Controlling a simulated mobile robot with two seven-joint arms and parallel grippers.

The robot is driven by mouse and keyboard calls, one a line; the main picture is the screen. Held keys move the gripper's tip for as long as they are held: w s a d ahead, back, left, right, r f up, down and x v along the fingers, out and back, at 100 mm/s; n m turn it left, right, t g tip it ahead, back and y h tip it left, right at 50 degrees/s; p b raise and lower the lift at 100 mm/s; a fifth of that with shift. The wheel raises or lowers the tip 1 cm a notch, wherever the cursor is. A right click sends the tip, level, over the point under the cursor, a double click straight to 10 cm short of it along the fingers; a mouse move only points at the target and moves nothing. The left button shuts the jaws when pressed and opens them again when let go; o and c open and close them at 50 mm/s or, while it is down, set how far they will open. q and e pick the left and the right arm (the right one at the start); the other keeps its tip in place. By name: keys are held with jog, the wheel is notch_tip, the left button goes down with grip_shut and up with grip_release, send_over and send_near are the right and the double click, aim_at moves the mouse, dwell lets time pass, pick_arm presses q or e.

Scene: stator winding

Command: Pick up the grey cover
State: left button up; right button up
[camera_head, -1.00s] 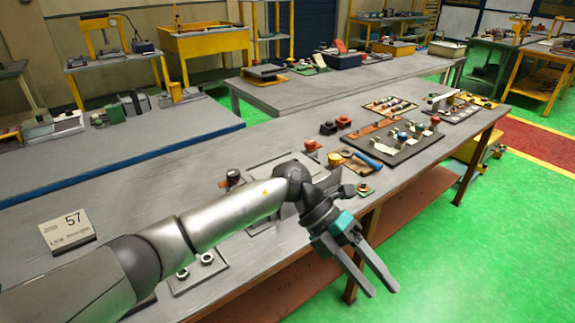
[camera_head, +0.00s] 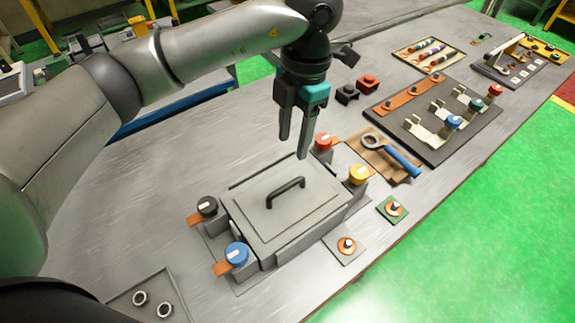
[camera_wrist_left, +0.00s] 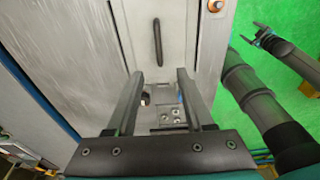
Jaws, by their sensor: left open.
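The grey cover (camera_head: 262,228) is a flat rectangular lid with a black bar handle (camera_head: 286,190), lying on a grey base on the table in the head view. In the left wrist view the grey cover (camera_wrist_left: 178,38) and its handle (camera_wrist_left: 156,42) show at the top, beyond the fingertips. My left gripper (camera_head: 293,148) is open and empty, pointing down above the cover's far edge and apart from the handle. Its fingers frame the left wrist view (camera_wrist_left: 160,76). My right gripper (camera_wrist_left: 250,33) shows small at that view's upper right; its jaw state is unclear.
Black (camera_head: 207,206), blue (camera_head: 237,254), red (camera_head: 324,141) and yellow (camera_head: 358,174) knobs stand around the cover's corners. A blue-handled wrench (camera_head: 399,158) and a dark board (camera_head: 466,141) with clamps lie to the right. Table space at left (camera_head: 130,210) is clear.

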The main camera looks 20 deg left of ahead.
pick_arm(q)
jog(key=f, duration=0.2)
jog(key=s+f, duration=0.1)
jog(key=f, duration=0.2)
jog(key=shift+a, duration=0.15)
send_over(286, 186)
jog(key=f, duration=0.4)
jog(key=shift+d+p, duration=0.25)
jog(key=shift+p, duration=0.05)
jog(key=shift+f, duration=0.55)
jog(key=f, duration=0.5)
jog(key=shift+a, duration=0.25)
pick_arm(e)
jog(key=shift+s+d+r, duration=0.3)
jog(key=shift+d+r, duration=0.15)
jog(key=shift+r, duration=0.05)
pick_arm(q)
jog(key=shift+c, duration=0.2)
